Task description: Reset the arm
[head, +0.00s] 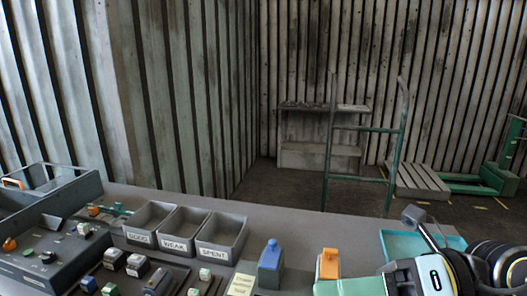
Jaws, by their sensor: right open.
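My right gripper (424,232) is at the lower right, above the near right part of the workbench (300,225). One grey finger points up and to the left, and nothing shows held in it. It is open. It overlaps the view of a teal tray (396,246) on the bench; I cannot tell whether they touch. My left gripper is not in view.
Three grey bins (222,232) labelled GOOD, WEAK and SPENT stand left of centre. A blue object (270,256) and an orange object (329,264) stand near the front. A control panel (45,255) fills the left. Behind are a cart frame (365,129) and a pallet (418,181).

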